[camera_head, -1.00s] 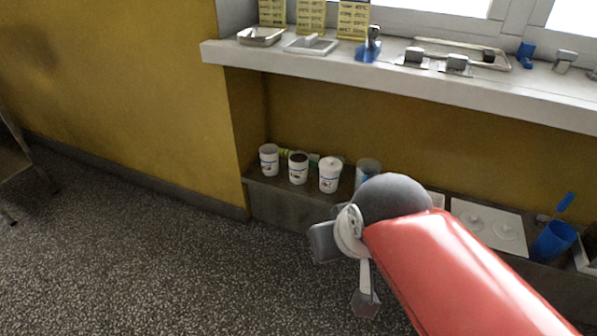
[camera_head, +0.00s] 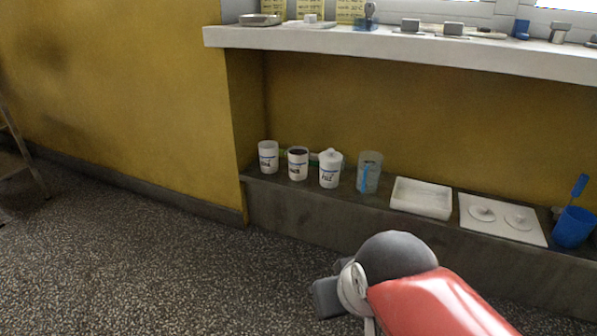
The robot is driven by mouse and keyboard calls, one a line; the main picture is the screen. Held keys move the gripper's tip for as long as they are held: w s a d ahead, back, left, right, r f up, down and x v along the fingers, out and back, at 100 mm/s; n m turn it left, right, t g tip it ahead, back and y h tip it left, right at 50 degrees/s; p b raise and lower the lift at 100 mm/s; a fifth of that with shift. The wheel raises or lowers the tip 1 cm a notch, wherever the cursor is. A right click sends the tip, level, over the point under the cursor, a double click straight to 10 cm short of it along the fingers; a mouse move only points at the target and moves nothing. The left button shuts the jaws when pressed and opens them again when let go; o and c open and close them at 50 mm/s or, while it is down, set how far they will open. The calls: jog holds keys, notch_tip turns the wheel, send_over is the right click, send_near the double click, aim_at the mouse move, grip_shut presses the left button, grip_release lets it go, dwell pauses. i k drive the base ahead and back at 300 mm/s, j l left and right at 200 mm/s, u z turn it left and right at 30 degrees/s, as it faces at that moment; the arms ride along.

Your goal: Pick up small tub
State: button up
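Three small white tubs stand in a row on the low ledge: a left one (camera_head: 268,157), a middle one with dark contents (camera_head: 298,164) and a right one with a white lid (camera_head: 330,169). I cannot tell which one the task means. A translucent cup with a blue strip (camera_head: 368,172) stands just right of them. My gripper (camera_head: 338,316) is at the bottom of the view, in front of the ledge and apart from the tubs. One finger shows at left; the other is mostly cut off by the lower edge. The fingers look spread, with nothing visible between them.
Right along the low ledge (camera_head: 300,204) are a white tray (camera_head: 421,198), a white board with two round lids (camera_head: 501,219) and a blue cup (camera_head: 573,227). An upper shelf (camera_head: 300,38) overhangs, holding metal blocks and trays.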

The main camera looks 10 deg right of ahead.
aim_at(269, 157)
jog(key=l, duration=0.55)
jog(key=l+u, duration=0.15)
jog(key=u, duration=0.3)
jog(key=l+u, duration=0.15)
jog(key=u, duration=0.3)
jog(key=l+u, duration=0.15)
jog(key=u, duration=3.2)
jog(key=z, duration=3.9)
jog(key=i+l+u, duration=0.1)
jog(key=i+u, duration=0.25)
jog(key=i, duration=0.15)
jog(key=i+l+u, duration=0.2)
jog(key=i+u, duration=0.15)
jog(key=i, duration=0.1)
